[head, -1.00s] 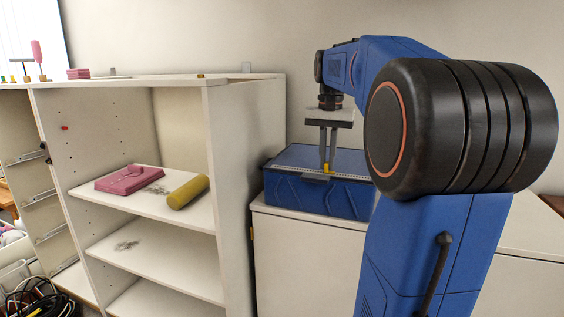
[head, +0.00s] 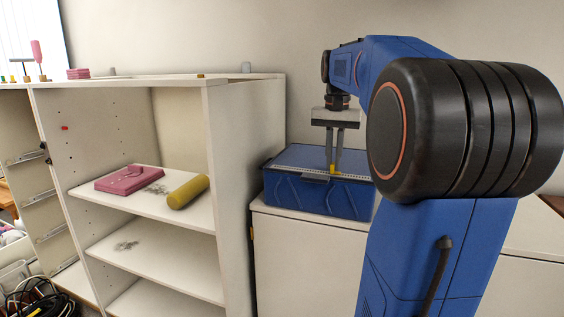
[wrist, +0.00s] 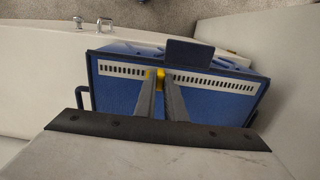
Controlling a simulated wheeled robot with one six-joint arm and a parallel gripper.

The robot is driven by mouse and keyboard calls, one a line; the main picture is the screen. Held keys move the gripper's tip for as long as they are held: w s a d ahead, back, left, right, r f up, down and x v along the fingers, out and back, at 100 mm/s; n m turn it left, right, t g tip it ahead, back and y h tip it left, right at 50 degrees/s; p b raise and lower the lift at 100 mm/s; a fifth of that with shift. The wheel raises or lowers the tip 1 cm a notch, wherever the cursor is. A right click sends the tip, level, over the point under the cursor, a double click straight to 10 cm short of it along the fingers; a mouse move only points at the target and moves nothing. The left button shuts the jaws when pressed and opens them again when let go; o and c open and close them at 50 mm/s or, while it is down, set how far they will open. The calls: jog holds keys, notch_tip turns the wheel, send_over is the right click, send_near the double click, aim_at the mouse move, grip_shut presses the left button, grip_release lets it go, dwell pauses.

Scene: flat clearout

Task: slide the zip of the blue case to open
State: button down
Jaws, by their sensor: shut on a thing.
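The blue case (head: 300,194) stands on a low white cabinet, and its blue top fills the middle of the wrist view (wrist: 120,92). A pale toothed zip strip (wrist: 218,82) runs along the top near one long edge. The yellow zip pull (head: 333,168) sits part-way along the strip and shows between the fingertips in the wrist view (wrist: 159,77). My gripper (head: 335,165) points down and is shut on the yellow pull. The fingers hide part of the pull and of the strip. A dark tab (wrist: 190,52) sticks out at the case's edge by the strip.
The white cabinet top (head: 270,216) carries the case. An open white shelf unit (head: 245,150) rises close on the left. It holds a pink case (head: 128,179) and a yellow cylinder (head: 188,191). Two metal handles (wrist: 104,24) show beyond the case.

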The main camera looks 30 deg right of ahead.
jog(key=shift+s+d, duration=0.1)
jog(key=shift+s, duration=0.05)
jog(key=shift+s+d, duration=1.05)
jog(key=shift+s, duration=0.4)
jog(key=shift+s+d, duration=1.2)
jog(key=shift+s, duration=0.3)
jog(key=c, duration=1.6)
grip_release()
